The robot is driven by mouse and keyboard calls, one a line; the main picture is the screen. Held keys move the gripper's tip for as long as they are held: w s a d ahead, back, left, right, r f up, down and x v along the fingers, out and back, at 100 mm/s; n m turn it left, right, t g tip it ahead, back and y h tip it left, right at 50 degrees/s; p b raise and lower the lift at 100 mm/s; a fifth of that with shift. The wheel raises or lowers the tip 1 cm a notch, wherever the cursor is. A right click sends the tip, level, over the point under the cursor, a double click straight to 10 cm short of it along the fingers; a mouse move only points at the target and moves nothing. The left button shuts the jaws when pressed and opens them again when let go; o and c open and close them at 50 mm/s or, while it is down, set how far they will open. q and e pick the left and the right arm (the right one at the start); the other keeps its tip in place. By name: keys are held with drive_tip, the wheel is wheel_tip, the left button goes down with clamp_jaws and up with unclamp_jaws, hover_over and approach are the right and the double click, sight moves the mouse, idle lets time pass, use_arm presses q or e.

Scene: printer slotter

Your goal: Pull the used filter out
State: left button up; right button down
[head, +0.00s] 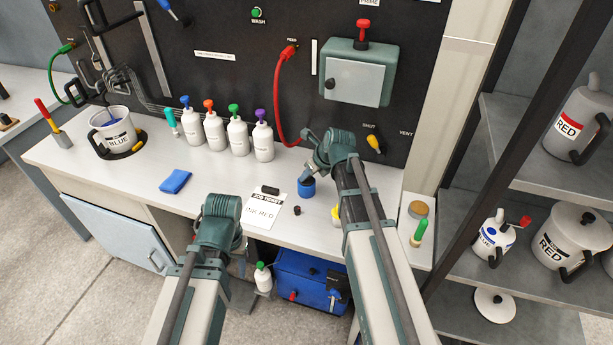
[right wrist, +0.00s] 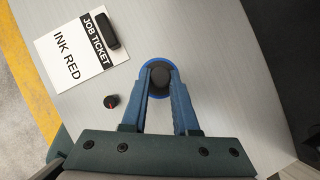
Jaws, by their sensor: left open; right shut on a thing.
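The used filter appears to be the dark round piece (right wrist: 161,77) between my right gripper's fingers in the right wrist view. My right gripper (right wrist: 161,84) is shut on it. A blue round rim (right wrist: 157,62) shows around the piece. In the head view this is a small blue cup (head: 307,188) standing on the bench, with my right gripper (head: 309,170) just above it. I cannot tell how deep the piece sits in the cup. My left gripper (head: 220,207) is over the bench's front edge, away from the cup; its fingers are mostly hidden, and it is open.
A small dark cap with a red mark (head: 297,210) lies by the cup. The job ticket (head: 264,212) reads INK RED, with a black block (head: 270,190) on it. A blue cloth (head: 175,181) and several white bottles (head: 238,136) are on the bench. A red hose (head: 281,110) hangs behind.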

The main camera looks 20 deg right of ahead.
drive_tip(key=shift+r+p, duration=4.05)
drive_tip(key=shift+r, duration=0.1)
drive_tip(key=shift+w, duration=0.1)
